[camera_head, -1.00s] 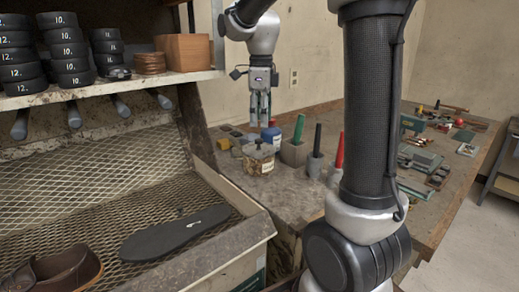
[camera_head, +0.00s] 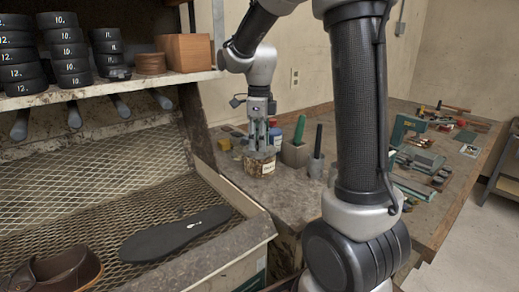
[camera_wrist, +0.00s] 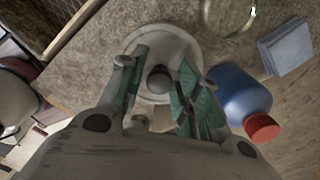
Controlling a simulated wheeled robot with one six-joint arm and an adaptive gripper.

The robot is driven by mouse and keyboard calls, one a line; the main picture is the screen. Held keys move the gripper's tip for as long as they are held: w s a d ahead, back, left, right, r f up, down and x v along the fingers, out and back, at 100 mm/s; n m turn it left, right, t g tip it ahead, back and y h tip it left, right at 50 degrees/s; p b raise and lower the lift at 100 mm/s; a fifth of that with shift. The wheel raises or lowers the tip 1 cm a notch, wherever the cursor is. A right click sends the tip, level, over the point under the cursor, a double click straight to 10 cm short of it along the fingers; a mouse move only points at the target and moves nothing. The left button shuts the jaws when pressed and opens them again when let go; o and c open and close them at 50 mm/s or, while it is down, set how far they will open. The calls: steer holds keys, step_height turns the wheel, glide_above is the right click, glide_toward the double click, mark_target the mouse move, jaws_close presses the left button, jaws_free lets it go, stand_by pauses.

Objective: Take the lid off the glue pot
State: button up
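The glue pot (camera_head: 259,167) is a squat jar with a label, standing on the workbench near its left front corner. Its pale round lid (camera_wrist: 184,48) with a dark round knob (camera_wrist: 159,80) shows from above in the wrist view. My gripper (camera_head: 259,147) points straight down over the pot, its fingertips at lid height. In the wrist view my gripper (camera_wrist: 158,85) is open, with one green-padded finger on each side of the knob and a gap on both sides. The lid sits on the pot. My fingers hide part of it.
A blue bottle with a red cap (camera_wrist: 240,98) stands close beside the pot. The stitcher's mesh tray holds a black sole (camera_head: 177,232).

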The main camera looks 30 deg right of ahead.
jaws_close()
